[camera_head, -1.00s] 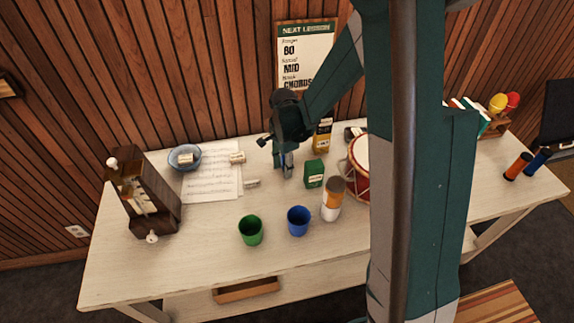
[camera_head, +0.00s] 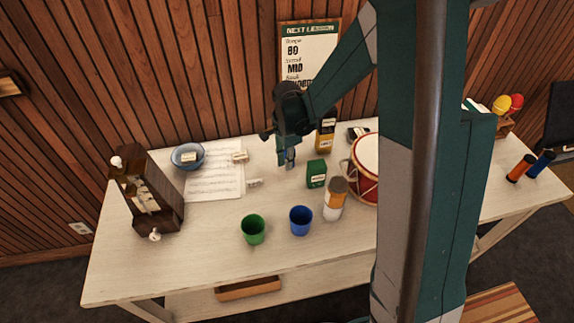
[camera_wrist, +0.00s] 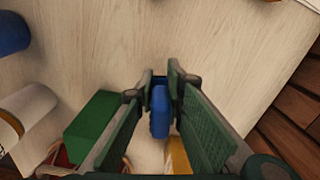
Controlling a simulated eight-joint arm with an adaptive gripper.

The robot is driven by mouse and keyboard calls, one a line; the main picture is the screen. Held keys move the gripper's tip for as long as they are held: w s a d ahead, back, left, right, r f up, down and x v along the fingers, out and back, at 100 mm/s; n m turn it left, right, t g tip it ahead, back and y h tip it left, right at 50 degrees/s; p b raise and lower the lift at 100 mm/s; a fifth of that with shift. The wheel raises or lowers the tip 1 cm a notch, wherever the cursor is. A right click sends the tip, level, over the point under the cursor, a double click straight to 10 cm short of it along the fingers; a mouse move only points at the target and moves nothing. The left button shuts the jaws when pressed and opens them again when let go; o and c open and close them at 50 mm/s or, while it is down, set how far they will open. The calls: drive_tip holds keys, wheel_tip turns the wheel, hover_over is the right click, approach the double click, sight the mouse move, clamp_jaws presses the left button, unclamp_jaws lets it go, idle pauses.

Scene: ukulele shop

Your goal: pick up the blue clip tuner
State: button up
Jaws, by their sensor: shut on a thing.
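My gripper (camera_head: 287,163) is over the table behind the cups, pointing down. In the wrist view my gripper (camera_wrist: 161,84) has its green fingers on both sides of a small blue thing, the blue clip tuner (camera_wrist: 160,112), and is shut on it. In the head view the tuner is mostly hidden by the fingers. I cannot tell exactly how high it is above the table.
Right of my gripper stand a green box (camera_head: 316,174), a yellow box (camera_head: 325,136) and a red drum (camera_head: 366,187). In front are a green cup (camera_head: 253,229), a blue cup (camera_head: 300,221) and an orange-and-white bottle (camera_head: 334,199). Sheet music (camera_head: 214,183) lies left.

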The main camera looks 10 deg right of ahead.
drive_tip(key=shift+r+p, duration=0.6)
drive_tip(key=shift+r, duration=3.15)
